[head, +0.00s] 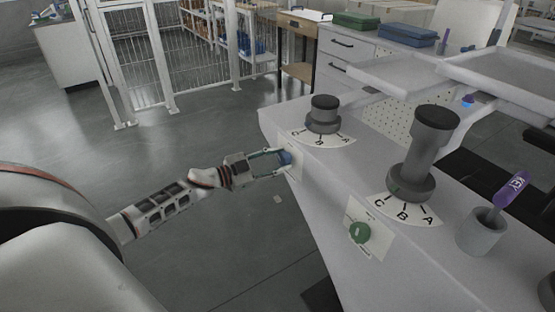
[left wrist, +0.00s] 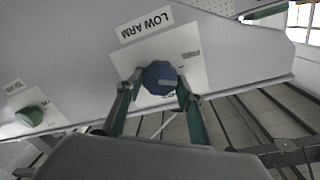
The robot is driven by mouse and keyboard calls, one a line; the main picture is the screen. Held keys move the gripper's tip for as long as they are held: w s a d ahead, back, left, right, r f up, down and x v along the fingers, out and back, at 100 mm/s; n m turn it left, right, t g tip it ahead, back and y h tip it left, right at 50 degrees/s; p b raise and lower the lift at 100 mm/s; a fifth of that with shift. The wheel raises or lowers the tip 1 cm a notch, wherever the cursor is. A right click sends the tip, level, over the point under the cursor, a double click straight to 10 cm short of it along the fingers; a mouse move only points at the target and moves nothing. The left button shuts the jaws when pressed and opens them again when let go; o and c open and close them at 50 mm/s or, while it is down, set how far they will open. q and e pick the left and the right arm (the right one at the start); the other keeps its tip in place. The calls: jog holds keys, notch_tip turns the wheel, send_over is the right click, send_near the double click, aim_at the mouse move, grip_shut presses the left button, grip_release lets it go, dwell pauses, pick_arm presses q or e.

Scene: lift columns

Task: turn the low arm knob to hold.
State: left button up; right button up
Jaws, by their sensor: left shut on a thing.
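The low arm knob is a dark blue round knob (left wrist: 160,79) on a white plate (left wrist: 190,50) labelled LOW ARM on the side of a grey console. A pale mark shows on its face. In the head view the blue knob (head: 285,157) is partly covered by the gripper. My left gripper (head: 272,160) has its green-lined fingers on either side of the knob and is shut on it; it also shows in the left wrist view (left wrist: 155,97). The plate's position markings are too small or hidden to read. My right gripper is not in view.
A green knob (head: 359,232) sits on another plate nearer on the console side. On the console top (head: 350,170) stand a short dark dial (head: 323,115), a tall dark column dial (head: 422,155), both lettered A, B, C, and a grey cup (head: 481,232) with a purple tag (head: 511,189).

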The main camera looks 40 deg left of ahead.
pick_arm(q)
jog(key=shift+m, duration=0.9)
jog(key=m, duration=0.2)
jog(key=shift+m, duration=0.3)
jog(key=m+y, duration=0.1)
jog(key=m, duration=0.3)
jog(key=shift+d+f, duration=0.15)
jog(key=m, duration=0.2)
jog(key=shift+s+m, duration=0.1)
jog(key=shift+m, duration=0.8)
jog(key=shift+y, duration=0.3)
jog(key=o, duration=1.1)
jog(key=shift+c, duration=0.2)
